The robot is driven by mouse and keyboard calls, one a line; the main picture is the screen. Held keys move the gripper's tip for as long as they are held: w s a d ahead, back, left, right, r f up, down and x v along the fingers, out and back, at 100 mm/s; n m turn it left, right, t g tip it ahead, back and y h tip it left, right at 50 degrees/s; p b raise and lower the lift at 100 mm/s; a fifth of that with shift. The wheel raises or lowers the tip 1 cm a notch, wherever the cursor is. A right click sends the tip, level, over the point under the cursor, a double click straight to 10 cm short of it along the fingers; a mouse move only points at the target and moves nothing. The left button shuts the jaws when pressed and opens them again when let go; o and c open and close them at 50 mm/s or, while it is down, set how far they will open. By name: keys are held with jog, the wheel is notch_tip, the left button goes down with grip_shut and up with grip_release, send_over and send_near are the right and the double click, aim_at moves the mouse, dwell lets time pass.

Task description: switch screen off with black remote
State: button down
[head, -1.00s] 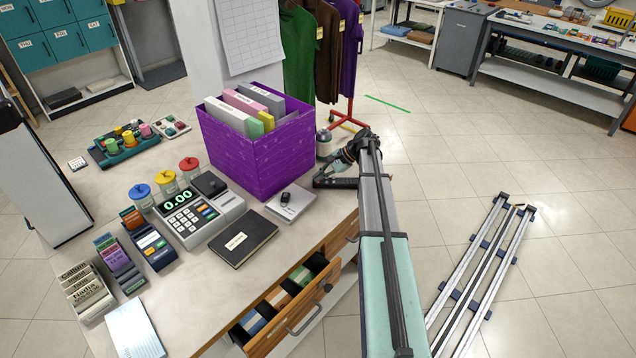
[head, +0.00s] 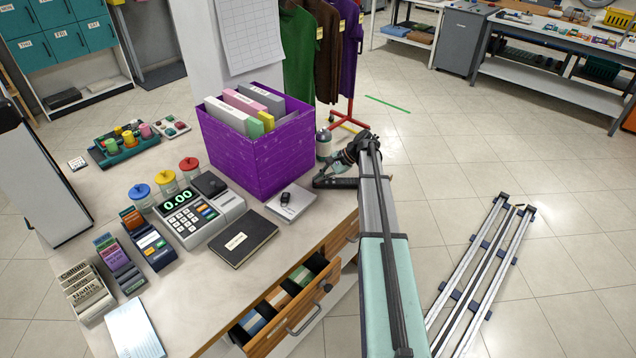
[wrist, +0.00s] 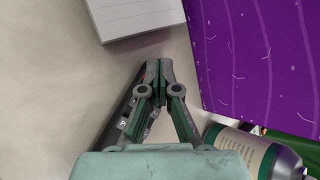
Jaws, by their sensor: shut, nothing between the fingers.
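My gripper (wrist: 161,78) is shut and points down over the pale counter, with its fingertips together. A dark, slim thing with small pale buttons (wrist: 123,122), which looks like the black remote, lies along the left finger in the wrist view, partly hidden by it. I cannot tell whether they touch. In the head view my gripper (head: 320,178) is at the counter's right side, in front of the purple bin, with a dark bar (head: 343,183) beside it. The cash register's display (head: 178,199) is lit with green 0.00. I cannot identify another screen for certain.
The purple bin (head: 255,155) with folders stands close to my gripper. A bottle (wrist: 255,150) is right of it in the wrist view. A black book (head: 243,242) and an open drawer (head: 289,318) are nearer.

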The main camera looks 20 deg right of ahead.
jog(key=shift+r, duration=0.1)
jog(key=shift+r+p, duration=0.45)
jog(key=shift+r, duration=0.2)
jog(key=shift+r+p, duration=1.3)
jog(key=shift+r, duration=1.2)
